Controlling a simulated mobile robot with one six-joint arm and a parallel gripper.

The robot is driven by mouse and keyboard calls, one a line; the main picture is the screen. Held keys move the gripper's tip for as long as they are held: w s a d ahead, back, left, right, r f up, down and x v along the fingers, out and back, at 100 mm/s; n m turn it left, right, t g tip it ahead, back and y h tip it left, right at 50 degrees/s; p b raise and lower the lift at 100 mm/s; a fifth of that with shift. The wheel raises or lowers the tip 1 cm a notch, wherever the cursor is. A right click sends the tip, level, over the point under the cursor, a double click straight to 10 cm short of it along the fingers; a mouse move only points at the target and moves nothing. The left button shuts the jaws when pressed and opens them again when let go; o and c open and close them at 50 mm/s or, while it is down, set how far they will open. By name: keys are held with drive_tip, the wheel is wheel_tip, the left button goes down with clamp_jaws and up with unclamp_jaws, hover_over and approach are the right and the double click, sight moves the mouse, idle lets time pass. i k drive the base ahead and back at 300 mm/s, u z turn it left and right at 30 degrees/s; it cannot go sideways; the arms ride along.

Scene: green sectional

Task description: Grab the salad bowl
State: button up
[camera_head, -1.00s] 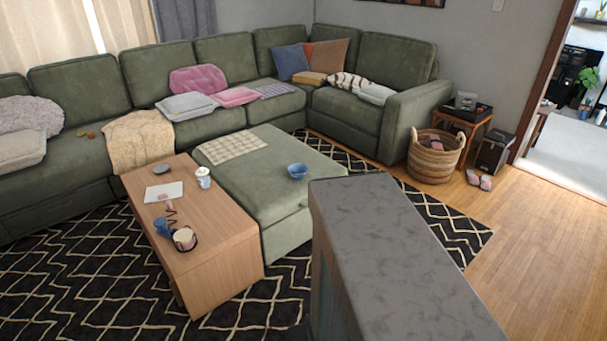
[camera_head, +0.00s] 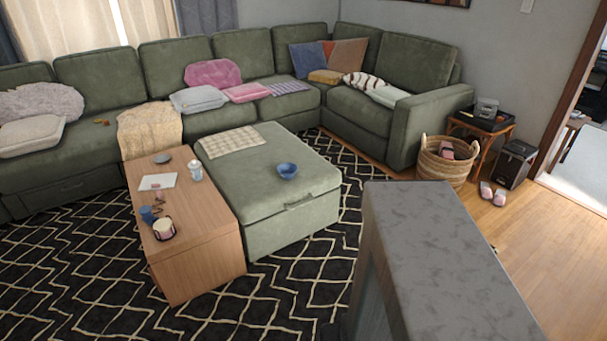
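A blue bowl (camera_head: 287,170) sits upright on the green ottoman (camera_head: 265,187), near its front right part. It is the only bowl I can make out clearly, and it looks empty. My gripper is not in view, so its state and its place relative to the bowl do not show.
A wooden coffee table (camera_head: 209,238) with a cup (camera_head: 195,172), a candle jar (camera_head: 163,229) and a blue mug stands left of the ottoman. A tall grey-topped block (camera_head: 440,255) fills the front right. A wicker basket (camera_head: 446,162) and slippers (camera_head: 492,193) lie right. Patterned rug shows in front.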

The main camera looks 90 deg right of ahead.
sight(287, 171)
drive_tip(key=u, duration=0.45)
drive_tip(key=k, duration=0.25)
drive_tip(key=z, duration=1.8)
drive_tip(key=i, duration=1)
drive_tip(key=z, duration=0.1)
drive_tip(key=k, duration=0.55)
drive_tip(key=z, duration=0.05)
